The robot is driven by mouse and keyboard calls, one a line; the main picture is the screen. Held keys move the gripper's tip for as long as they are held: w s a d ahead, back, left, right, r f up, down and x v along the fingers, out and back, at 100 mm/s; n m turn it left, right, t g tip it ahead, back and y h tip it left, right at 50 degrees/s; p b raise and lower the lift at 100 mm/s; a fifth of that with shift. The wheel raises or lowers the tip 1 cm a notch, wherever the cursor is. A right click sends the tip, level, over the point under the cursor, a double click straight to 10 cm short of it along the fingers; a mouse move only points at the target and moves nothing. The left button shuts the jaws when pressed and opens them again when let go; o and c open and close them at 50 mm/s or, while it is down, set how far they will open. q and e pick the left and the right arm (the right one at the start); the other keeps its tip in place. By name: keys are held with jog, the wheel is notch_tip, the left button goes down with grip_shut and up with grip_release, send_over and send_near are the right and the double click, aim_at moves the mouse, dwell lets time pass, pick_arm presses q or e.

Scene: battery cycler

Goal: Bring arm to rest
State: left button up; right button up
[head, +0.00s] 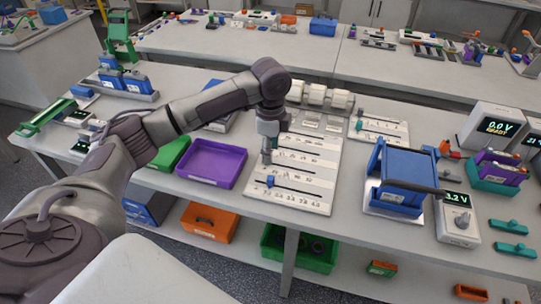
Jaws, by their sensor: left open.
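My left arm comes in from the left and reaches over the near bench (350,190). My left gripper (267,158) points down above a white labelled board (312,172), with its jaws open and nothing seen between them. A small blue piece (270,181) sits on the board just below the gripper; whether they touch I cannot tell. My right gripper is not in view.
A purple tray (212,162) and a green tray (170,154) lie left of the board. A blue device (408,178) and a 3.2 V meter (458,220) stand to the right. An orange bin (208,222) and a green bin (300,250) sit below.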

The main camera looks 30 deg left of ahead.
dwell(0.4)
